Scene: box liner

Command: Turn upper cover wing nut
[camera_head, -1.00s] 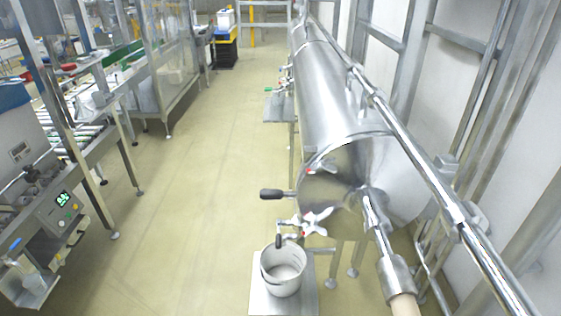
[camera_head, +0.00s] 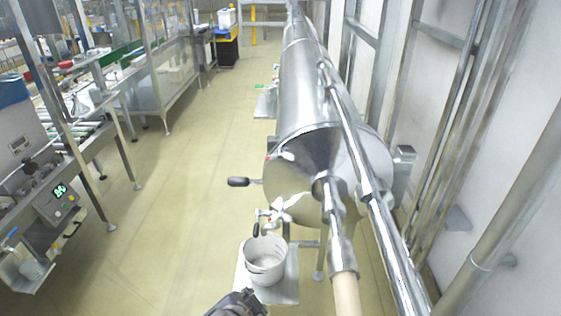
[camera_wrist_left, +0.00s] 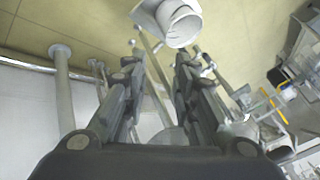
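The steel cylinder's round end cover (camera_head: 305,180) faces me in the head view. A small light fitting with a red mark (camera_head: 281,156) sits at its upper left rim; it may be the upper wing nut, but is too small to be sure. A larger pale winged fitting (camera_head: 284,209) is at the lower left rim. My left gripper (camera_head: 238,303) is at the bottom edge, in front of and below the cover, apart from it. In the left wrist view my left gripper (camera_wrist_left: 160,56) has its fingers spread, with nothing between them. My right gripper is not in view.
A white bucket (camera_head: 265,262) stands on a small metal platform (camera_head: 284,292) below the cover, close to my left gripper. A black-knobbed handle (camera_head: 238,182) sticks out left of the cover. A long pipe (camera_head: 362,170) runs along the right. The floor to the left is free.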

